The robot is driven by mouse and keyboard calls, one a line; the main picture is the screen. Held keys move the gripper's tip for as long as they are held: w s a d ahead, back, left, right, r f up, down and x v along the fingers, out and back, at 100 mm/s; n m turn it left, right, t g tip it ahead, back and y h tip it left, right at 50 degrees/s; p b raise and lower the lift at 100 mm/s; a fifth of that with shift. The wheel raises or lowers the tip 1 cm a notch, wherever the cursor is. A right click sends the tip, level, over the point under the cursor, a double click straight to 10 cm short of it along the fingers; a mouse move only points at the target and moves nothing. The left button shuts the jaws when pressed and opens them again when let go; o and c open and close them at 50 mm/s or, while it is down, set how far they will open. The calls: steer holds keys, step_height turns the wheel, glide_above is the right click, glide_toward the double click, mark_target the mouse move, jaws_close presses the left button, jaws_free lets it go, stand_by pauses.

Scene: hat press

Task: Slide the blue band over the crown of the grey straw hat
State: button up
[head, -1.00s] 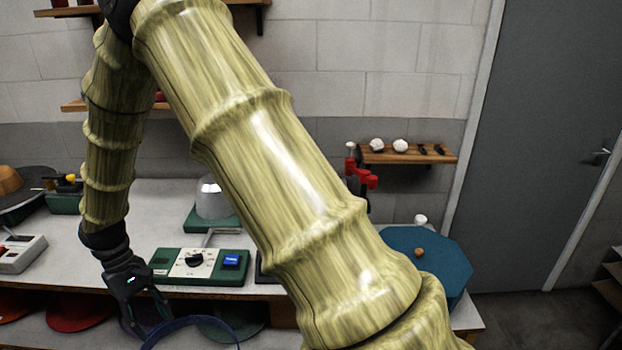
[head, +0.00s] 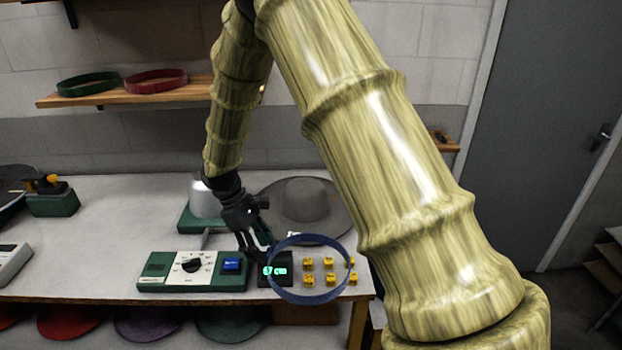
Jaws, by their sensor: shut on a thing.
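My gripper (head: 266,248) is shut on the blue band (head: 308,298), gripping the left side of its rim. The band is an open ring, tilted toward the camera, in front of the worktable's near part. The grey straw hat (head: 303,200) lies brim down on the table behind the gripper, with its round crown up. The band is apart from the hat, nearer the camera. My arm covers part of the hat's right brim.
A green press with a silver dome (head: 206,200) stands left of the hat. A dial panel (head: 192,270), a small display (head: 275,270) and several yellow blocks (head: 328,264) line the front edge. A shelf (head: 150,91) holds a green and a red band.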

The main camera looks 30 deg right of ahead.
steer(key=w+d+r+n+t+p, duration=0.2)
steer(key=d+n, duration=0.5)
steer(key=n, duration=0.1)
steer(key=w+d+r+n+t+p, duration=0.2)
steer(key=w+d+r+n+t, duration=0.1)
steer(key=d+n, duration=0.4)
steer(key=w+d+r+n+t+p, duration=0.2)
steer(key=w+d+n, duration=0.1)
steer(key=d+n, duration=0.4)
steer(key=shift+r+n+t+y, duration=0.3)
steer(key=shift+r+n+t, duration=0.1)
steer(key=shift+n, duration=0.5)
steer(key=shift+s+f, duration=0.1)
steer(key=shift+f, duration=0.05)
step_height(320, 180, down, 12)
steer(key=b, duration=1.4)
steer(key=shift+f, duration=2.2)
steer(key=o, duration=1)
steer(key=shift+c, duration=0.2)
